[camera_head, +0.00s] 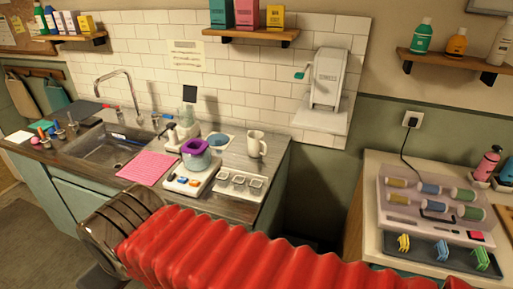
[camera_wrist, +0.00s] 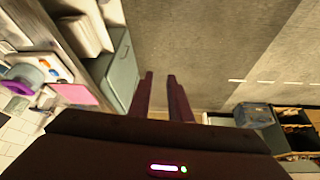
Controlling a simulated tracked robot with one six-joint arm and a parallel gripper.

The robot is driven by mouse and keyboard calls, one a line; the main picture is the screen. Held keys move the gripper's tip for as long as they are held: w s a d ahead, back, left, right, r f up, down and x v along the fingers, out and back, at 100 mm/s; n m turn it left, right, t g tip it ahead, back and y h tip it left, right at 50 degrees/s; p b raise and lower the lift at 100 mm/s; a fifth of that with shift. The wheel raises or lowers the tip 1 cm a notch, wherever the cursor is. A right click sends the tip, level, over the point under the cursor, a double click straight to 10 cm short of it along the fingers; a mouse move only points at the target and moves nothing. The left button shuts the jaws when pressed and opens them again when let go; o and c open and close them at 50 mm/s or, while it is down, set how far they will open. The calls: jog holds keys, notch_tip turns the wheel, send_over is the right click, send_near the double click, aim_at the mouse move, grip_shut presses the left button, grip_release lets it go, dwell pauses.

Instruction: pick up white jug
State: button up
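The white jug (camera_head: 257,143) stands upright at the back right of the counter, near the tiled wall, with its handle at the right. I cannot pick it out in the wrist view. My gripper (camera_wrist: 160,75) shows in the wrist view as two dark fingers with a narrow gap between them. It is open and empty, over floor, well away from the jug. In the head view my red sleeved arm crosses the lower front, in front of the counter. I cannot make out the fingers there.
A purple-rimmed bowl (camera_head: 195,153) on a white scale (camera_head: 191,177) and a tray of small dishes (camera_head: 241,184) stand in front of the jug. A pink mat (camera_head: 146,168) and sink (camera_head: 105,146) lie left. A wall dispenser (camera_head: 326,85) hangs right, above a gap between counters.

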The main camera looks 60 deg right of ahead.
jog(key=shift+d, duration=0.1)
jog(key=w+d+n+g+h, duration=0.1)
jog(key=w+d+h, duration=0.2)
jog(key=d, duration=0.5)
jog(key=w+d+n+g+h, duration=0.2)
jog(key=w+d, duration=0.1)
jog(key=d, duration=0.6)
jog(key=n+g+h, duration=0.5)
jog(key=n+h, duration=0.3)
jog(key=n, duration=0.4)
send_near(258, 146)
jog(key=s, duration=0.4)
jog(key=shift+a+f, duration=0.3)
jog(key=shift+a, duration=0.1)
jog(key=shift+d+f+n, duration=0.2)
jog(key=shift+d+n, duration=0.2)
jog(key=shift+n, duration=0.1)
jog(key=shift+d, duration=0.1)
jog(key=shift+s+d+f, duration=0.1)
jog(key=shift+d+f, duration=0.15)
jog(key=shift+d, duration=0.05)
jog(key=x, duration=0.7)
jog(key=shift+d, duration=0.35)
